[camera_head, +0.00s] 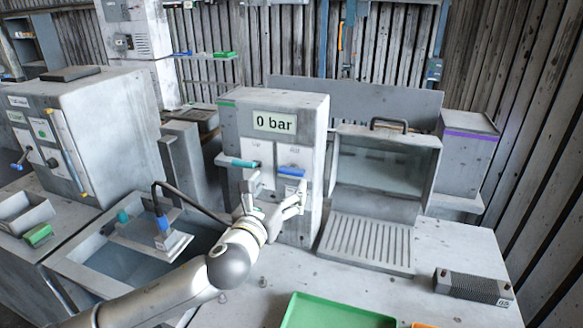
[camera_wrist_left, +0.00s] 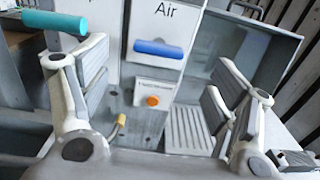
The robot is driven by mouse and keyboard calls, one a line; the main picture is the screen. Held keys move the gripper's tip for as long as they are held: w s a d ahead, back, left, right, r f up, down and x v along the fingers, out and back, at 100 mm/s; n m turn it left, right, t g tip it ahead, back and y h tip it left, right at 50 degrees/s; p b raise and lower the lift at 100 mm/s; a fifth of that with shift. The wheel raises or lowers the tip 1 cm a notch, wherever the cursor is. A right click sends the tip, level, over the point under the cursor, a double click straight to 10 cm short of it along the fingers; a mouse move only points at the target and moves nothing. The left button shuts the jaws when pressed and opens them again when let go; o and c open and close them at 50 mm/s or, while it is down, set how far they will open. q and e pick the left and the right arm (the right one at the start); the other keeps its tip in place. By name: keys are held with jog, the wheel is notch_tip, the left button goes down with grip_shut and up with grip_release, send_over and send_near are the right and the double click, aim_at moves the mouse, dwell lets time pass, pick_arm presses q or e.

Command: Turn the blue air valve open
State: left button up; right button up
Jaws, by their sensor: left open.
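The blue air valve handle (camera_head: 291,172) lies level on the front of the grey housing under the "0 bar" display (camera_head: 274,122). In the left wrist view the blue handle (camera_wrist_left: 158,49) lies crosswise on the panel below the word "Air". My left gripper (camera_head: 277,186) is open in front of the panel. In the left wrist view its fingers (camera_wrist_left: 157,75) stand wide apart to either side of the blue handle, with nothing between them; I cannot tell the exact gap to it. My right gripper is not in view.
A teal handle (camera_head: 238,162) sits left of the blue one, close to the left finger in the wrist view. An orange knob (camera_wrist_left: 152,100) is below the blue handle. A glass-fronted box with a slatted grille (camera_head: 368,243) stands right. A green tray (camera_head: 335,312) is in front.

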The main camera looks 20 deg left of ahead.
aim_at(290, 172)
pick_arm(q)
jog(key=w+p, duration=0.1)
jog(key=w, duration=0.6)
jog(key=shift+w+d, duration=0.15)
jog(key=shift+w, duration=0.1)
jog(key=shift+w+p, duration=0.3)
jog(key=shift+w, duration=0.25)
jog(key=shift+f, duration=0.1)
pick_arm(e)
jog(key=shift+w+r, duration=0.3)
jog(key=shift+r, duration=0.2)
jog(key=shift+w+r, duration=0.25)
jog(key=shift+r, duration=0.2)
pick_arm(q)
jog(key=c, duration=1)
jog(key=shift+c, duration=0.2)
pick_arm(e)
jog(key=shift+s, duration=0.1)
